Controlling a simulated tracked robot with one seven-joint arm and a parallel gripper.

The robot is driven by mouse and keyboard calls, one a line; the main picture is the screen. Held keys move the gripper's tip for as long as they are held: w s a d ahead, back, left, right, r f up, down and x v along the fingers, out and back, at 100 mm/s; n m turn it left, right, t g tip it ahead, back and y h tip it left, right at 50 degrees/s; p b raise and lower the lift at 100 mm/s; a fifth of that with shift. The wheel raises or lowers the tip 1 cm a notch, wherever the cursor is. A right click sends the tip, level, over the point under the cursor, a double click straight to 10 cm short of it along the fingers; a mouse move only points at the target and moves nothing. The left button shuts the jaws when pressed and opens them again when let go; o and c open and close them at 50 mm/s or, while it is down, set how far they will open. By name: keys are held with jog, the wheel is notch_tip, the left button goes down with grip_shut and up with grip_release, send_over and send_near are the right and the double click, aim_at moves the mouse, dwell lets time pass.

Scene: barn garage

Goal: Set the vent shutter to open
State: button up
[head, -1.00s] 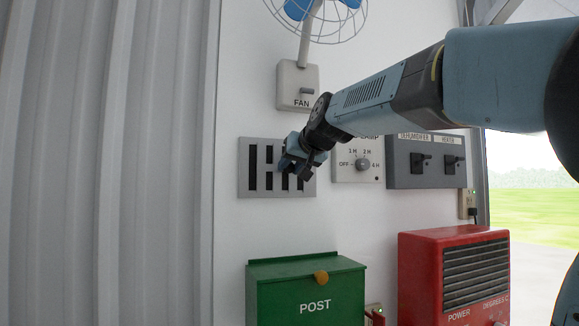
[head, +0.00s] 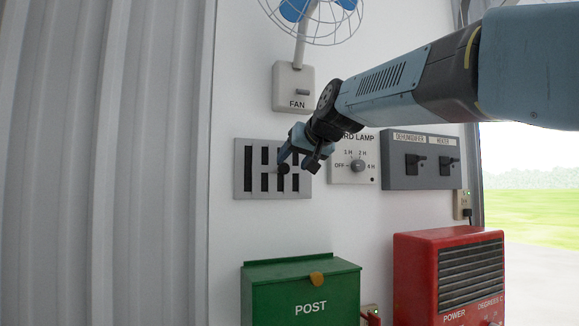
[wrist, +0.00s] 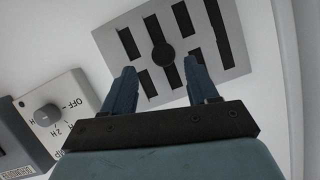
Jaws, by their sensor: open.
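The vent shutter is a grey plate (head: 239,170) with dark upright slots, on the white wall left of the yard lamp dial. A round dark knob (head: 283,169) sits near its middle. One slot there is long and unbroken; others are split by a grey band at the knob's height. My gripper (head: 299,163) is in front of the plate's right part. In the wrist view my gripper (wrist: 160,68) is open and empty, its fingertips either side of the knob, apparently short of it.
The yard lamp dial (head: 358,166) is just right of my gripper, then the dehumidifier and heater switch panel (head: 432,172). The fan (head: 294,88) is above. A green post box (head: 303,292) and red heater (head: 415,270) are below. Corrugated metal covers the left.

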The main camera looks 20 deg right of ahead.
jog(key=v, duration=0.9)
jog(key=shift+s, duration=0.3)
jog(key=s+f+g, duration=0.2)
jog(key=s+f, duration=0.3)
jog(key=f, duration=0.7)
jog(key=s+f+g+h, duration=0.1)
jog(key=s+f+g, duration=0.2)
jog(key=f, duration=1)
jog(key=s+f+g+h, duration=0.1)
jog(key=s+f+g, duration=0.1)
jog(key=s+f, duration=0.5)
notch_tip(320, 180, down, 6)
jog(key=shift+s+a+f+n+g, duration=0.1)
jog(key=shift+s+a+n+g, duration=0.2)
jog(key=shift+a+n+g, duration=0.15)
